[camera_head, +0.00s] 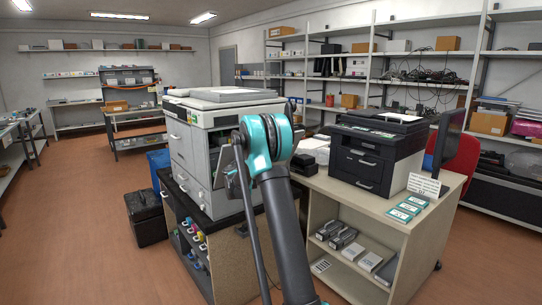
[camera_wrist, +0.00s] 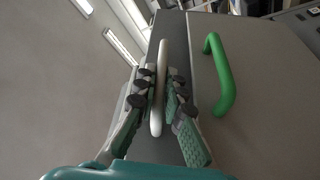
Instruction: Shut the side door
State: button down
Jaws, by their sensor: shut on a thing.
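In the wrist view my gripper (camera_wrist: 160,110) has its fingers on both sides of a pale, rounded bar handle (camera_wrist: 157,85) and is shut on it. The handle runs along a narrow dark grey strip (camera_wrist: 173,32), which looks like part of the side door. To the right is a broad grey panel (camera_wrist: 262,75) with a green curved handle (camera_wrist: 218,75), apart from my fingers. In the head view the large light grey copier (camera_head: 186,143) stands on a dark-topped cabinet. My arm covers part of its right side, and the handle and my fingertips cannot be made out there.
A black printer (camera_head: 375,155) stands on a beige table (camera_head: 350,195) to the right, with boxes on the shelf below. Open floor (camera_head: 75,225) lies at the left.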

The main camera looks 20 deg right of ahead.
jog(key=w+a+r+n+y, duration=0.1)
jog(key=w+a+r+n, duration=0.1)
jog(key=w, duration=0.3)
jog(key=w+a+r+n+y, duration=0.1)
jog(key=w+a+r+n, duration=0.1)
jog(key=w+n, duration=0.2)
jog(key=shift+w+r, duration=0.15)
jog(key=shift+w, duration=0.9)
jog(key=shift+w+a+r+y, duration=0.1)
jog(key=shift+a+y, duration=0.05)
jog(key=shift+y, duration=0.15)
jog(key=c, duration=1.9)
grip_release()
jog(key=v, duration=1.2)
